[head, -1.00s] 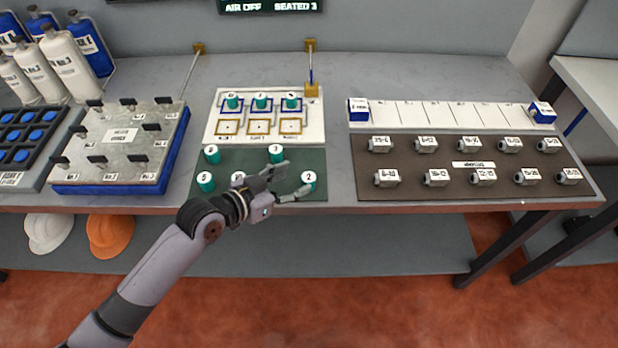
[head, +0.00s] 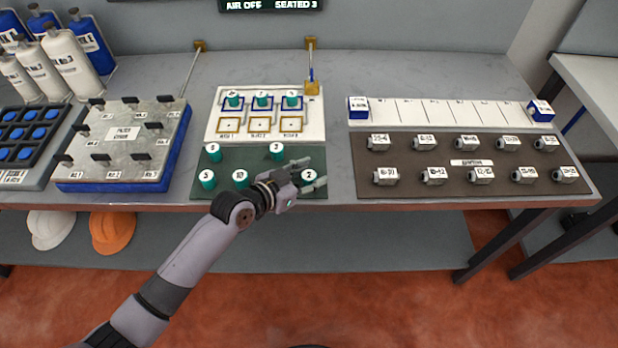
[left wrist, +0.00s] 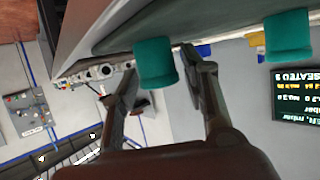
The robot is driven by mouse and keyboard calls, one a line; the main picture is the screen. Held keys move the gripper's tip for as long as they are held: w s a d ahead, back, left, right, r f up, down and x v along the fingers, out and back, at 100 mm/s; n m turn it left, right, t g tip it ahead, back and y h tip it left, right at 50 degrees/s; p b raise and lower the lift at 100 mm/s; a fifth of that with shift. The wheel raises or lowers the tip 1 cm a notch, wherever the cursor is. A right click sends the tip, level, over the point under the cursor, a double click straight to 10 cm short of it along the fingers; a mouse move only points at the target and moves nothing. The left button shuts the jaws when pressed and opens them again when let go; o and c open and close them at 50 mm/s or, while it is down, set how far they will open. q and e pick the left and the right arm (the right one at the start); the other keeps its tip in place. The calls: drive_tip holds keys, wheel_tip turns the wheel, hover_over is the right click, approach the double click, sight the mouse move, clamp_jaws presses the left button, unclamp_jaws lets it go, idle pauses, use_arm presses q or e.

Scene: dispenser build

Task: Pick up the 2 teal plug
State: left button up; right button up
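The teal plug labelled 2 (head: 308,179) stands upright at the right front of the dark green mat (head: 261,181). My left gripper (head: 310,174) is open, with one finger on the far side of this plug and the other hiding part of it. In the left wrist view a teal plug (left wrist: 155,63) shows between the two open fingers (left wrist: 158,65); I cannot tell whether they touch it. A second teal plug (left wrist: 288,36) stands to the right there. My right gripper is not in view.
Several other teal plugs stand on the mat, among them plug 3 (head: 276,150) and plug 5 (head: 207,179). Behind is a white board (head: 213,120) with three seated plugs. A brown mat (head: 440,155) with several metal fittings lies to the right.

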use_arm(q)
clamp_jaws()
idle(0.4)
